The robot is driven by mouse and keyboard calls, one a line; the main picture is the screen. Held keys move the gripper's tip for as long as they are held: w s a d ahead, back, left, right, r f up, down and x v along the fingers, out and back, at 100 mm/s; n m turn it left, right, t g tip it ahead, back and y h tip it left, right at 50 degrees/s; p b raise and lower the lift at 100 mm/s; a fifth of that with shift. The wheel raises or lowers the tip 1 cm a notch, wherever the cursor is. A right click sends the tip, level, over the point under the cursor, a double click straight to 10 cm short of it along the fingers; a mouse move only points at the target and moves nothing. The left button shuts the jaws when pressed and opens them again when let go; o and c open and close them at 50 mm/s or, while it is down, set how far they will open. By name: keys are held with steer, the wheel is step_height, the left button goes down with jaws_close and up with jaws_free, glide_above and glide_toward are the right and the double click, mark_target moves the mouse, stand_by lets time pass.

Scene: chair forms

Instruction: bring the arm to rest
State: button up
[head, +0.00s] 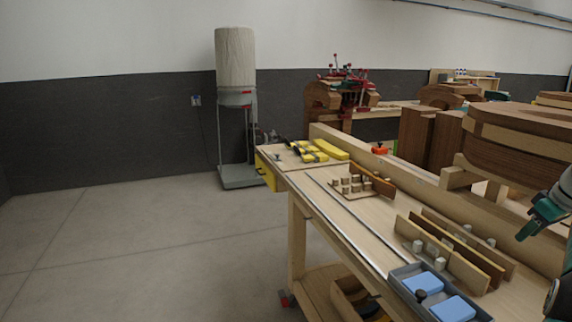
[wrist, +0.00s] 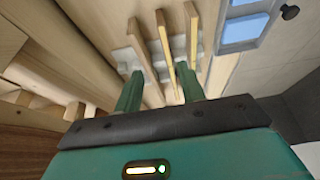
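My gripper (head: 530,226) shows at the right edge in the head view, above the workbench (head: 372,222), with its green fingers pointing down and left. Most of my arm is cut off by the frame edge. In the wrist view my gripper (wrist: 157,82) has its two green fingers well apart, with no held thing visible between them. Thin upright wooden boards (wrist: 166,50) show beyond the fingertips. The same group of boards (head: 455,252) stands on the bench in the head view, left of and below my gripper, apparently apart from it.
A grey tray with blue blocks (head: 421,283) sits at the bench's near end. A small rack of wooden pegs (head: 352,187) and yellow tools (head: 322,150) lie farther back. A large curved wooden form (head: 520,135) stands close behind my gripper. The floor at left (head: 140,250) is clear.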

steer(key=s+a+r+m+h, duration=0.1)
steer(key=s+a+r, duration=0.15)
steer(key=a, duration=1.25)
steer(key=s+a+r+m, duration=0.1)
steer(key=a+r, duration=0.2)
steer(key=a, duration=1.2)
steer(key=s+a+f, duration=0.6)
steer(key=s+a, duration=0.3)
steer(key=s+a+f+m+t, duration=0.1)
steer(key=s+a+f, duration=0.5)
steer(key=s+a, duration=0.3)
steer(key=shift+s+a, duration=0.15)
steer(key=shift+s, duration=0.05)
